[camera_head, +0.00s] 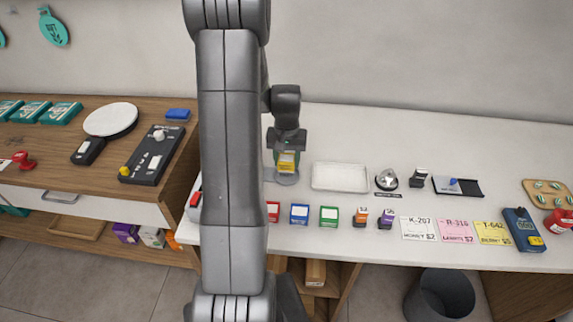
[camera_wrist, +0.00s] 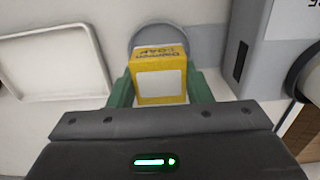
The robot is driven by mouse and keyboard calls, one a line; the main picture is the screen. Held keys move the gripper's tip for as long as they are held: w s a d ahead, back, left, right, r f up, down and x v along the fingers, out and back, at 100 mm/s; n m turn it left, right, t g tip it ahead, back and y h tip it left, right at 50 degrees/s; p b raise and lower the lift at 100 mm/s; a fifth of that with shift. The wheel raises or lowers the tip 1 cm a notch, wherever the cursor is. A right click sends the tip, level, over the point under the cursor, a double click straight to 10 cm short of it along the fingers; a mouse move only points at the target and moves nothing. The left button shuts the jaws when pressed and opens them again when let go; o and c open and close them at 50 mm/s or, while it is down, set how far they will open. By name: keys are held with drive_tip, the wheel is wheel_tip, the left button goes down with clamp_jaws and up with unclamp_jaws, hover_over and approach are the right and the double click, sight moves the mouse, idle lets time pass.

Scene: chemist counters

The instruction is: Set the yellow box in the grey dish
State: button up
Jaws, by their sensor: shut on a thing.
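The yellow box (camera_head: 286,166) has a white label face and is held between the green fingertips of my gripper (camera_head: 287,152). In the wrist view the yellow box (camera_wrist: 160,82) stands between the two fingers of my gripper (camera_wrist: 160,92), one on each side. The grey dish (camera_head: 288,181) is a small round dish on the white counter, just below the box. In the wrist view the grey dish (camera_wrist: 165,33) shows behind the box, which covers part of it. I cannot tell whether the box touches the dish.
A white tray (camera_head: 340,178) lies just right of the dish and also shows in the wrist view (camera_wrist: 52,45). A grey device (camera_wrist: 268,50) stands close on the right in the wrist view. Small coloured boxes, such as a blue one (camera_head: 299,214), line the counter's front.

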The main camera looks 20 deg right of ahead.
sight(287, 165)
wheel_tip(287, 165, down, 3)
idle(0.3)
drive_tip(key=shift+f, duration=0.45)
drive_tip(key=o, duration=1)
drive_tip(key=shift+r, duration=0.45)
wheel_tip(287, 165, up, 12)
drive_tip(key=shift+b, duration=0.5)
